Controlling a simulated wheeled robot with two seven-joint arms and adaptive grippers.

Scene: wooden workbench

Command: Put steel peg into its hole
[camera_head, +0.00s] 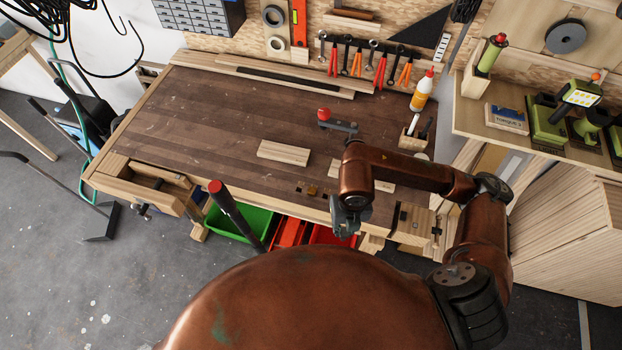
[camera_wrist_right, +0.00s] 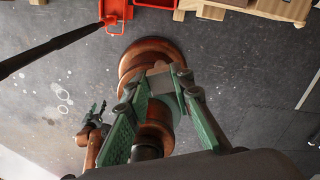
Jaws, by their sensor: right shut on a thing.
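My right gripper (camera_head: 350,215) hangs just off the front edge of the workbench in the head view, pointing down. The peg cannot be made out in the head view. I cannot pick out its hole. A light wooden block (camera_head: 284,152) lies on the bench, left of the gripper; another (camera_head: 382,185) is partly behind my forearm. My left gripper (camera_wrist_right: 95,112) shows small in the wrist view.
A red-knobbed clamp (camera_head: 338,123) and a glue bottle (camera_head: 422,92) are on the workbench (camera_head: 200,120). A small brass-coloured piece (camera_head: 311,190) is near the front edge. Green (camera_head: 240,222) and red (camera_head: 290,232) bins are below. The bench's left half is clear.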

